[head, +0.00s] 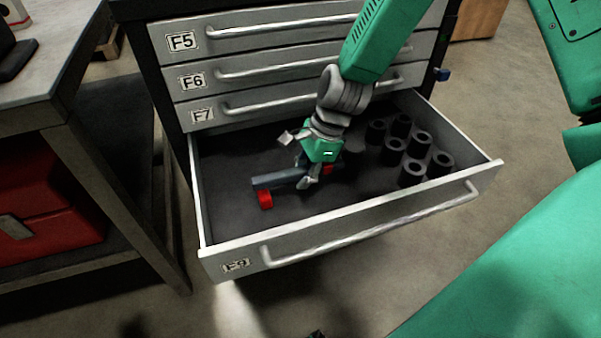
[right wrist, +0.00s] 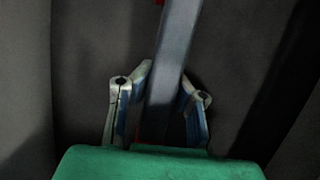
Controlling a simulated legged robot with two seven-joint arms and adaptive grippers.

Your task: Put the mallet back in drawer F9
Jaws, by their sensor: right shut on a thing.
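Drawer F9 (head: 348,237) is pulled out of the cabinet. My right gripper (head: 304,170) reaches down inside it and is shut on the mallet (head: 274,182). The mallet shows as a blue-grey bar with red parts. It lies inside the drawer's outline, in the left half, low over the dark floor. I cannot tell whether it touches the floor. In the right wrist view the grey bar (right wrist: 175,60) runs between the two fingers of the gripper (right wrist: 166,82), with red at the top edge. The fingers hide part of the mallet. My left gripper is not in view.
Several black cylinders (head: 412,172) stand in the drawer's right half. Closed drawers F5 (head: 182,41), F6 (head: 192,81) and F7 (head: 202,116) are above. A workbench (head: 60,90) with a red box (head: 45,205) below stands left. The drawer floor's front middle is clear.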

